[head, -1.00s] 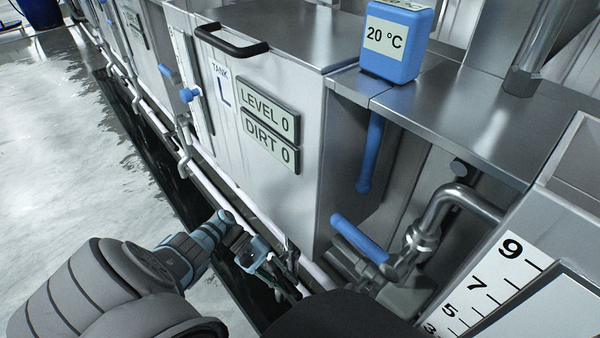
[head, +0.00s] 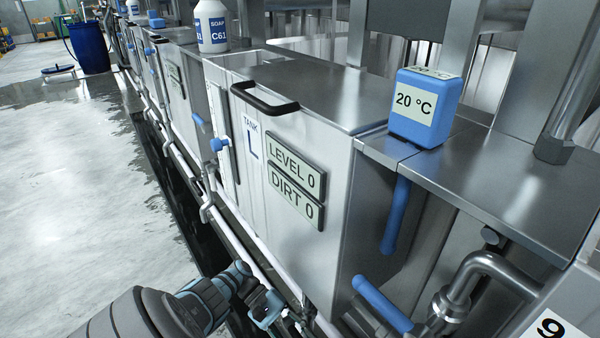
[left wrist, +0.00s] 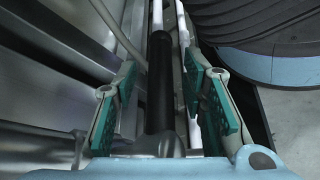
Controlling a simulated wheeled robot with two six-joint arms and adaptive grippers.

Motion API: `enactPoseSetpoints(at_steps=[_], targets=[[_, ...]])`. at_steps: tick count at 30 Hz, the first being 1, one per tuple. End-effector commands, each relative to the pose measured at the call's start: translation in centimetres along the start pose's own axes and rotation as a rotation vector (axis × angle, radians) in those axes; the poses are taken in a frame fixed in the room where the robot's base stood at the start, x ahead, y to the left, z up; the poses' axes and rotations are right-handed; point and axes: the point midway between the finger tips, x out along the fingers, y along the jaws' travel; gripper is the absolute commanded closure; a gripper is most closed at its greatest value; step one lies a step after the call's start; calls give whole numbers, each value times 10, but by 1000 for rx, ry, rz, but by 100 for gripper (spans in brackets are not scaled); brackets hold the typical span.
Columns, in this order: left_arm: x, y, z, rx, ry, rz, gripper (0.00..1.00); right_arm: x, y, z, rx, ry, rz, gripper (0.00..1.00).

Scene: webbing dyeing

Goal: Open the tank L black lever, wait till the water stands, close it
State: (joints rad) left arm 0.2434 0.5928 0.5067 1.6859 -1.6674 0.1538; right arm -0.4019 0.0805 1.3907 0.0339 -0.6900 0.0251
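Tank L (head: 228,160) is a steel tank with a black handle (head: 265,100) on its top edge. Its front panels read LEVEL 0 (head: 297,164) and DIRT 0 (head: 296,202). My left gripper (head: 282,318) is low at the tank's front, at the bottom edge of the head view, partly cut off. In the left wrist view a black bar, which looks like the black lever (left wrist: 160,75), lies between the two teal finger pads of the gripper (left wrist: 164,95). The fingers are open, with a gap on each side of the bar. My right gripper is not in view.
White pipes (head: 255,262) run along the tank fronts above a dark floor channel. A blue-handled valve (head: 382,303) is right of the gripper. A blue 20 °C box (head: 425,107) stands on the steel top. Open wet floor (head: 80,180) lies left.

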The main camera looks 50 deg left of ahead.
Motion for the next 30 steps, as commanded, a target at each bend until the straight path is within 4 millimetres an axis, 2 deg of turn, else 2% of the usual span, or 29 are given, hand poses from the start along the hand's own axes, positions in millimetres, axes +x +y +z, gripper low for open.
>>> enactPoseSetpoints(at_steps=[8, 13, 21, 25, 30], targets=[[-5, 3, 3, 3, 8, -2, 62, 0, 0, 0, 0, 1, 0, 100], [-14, 16, 22, 5, 3, -5, 62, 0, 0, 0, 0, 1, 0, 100], [-38, 49, 65, 2, 2, -2, 62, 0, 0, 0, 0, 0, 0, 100], [-41, 55, 72, -1, -1, 0, 62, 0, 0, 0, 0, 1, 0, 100], [-41, 56, 73, -1, -1, 1, 62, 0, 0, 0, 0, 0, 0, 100]])
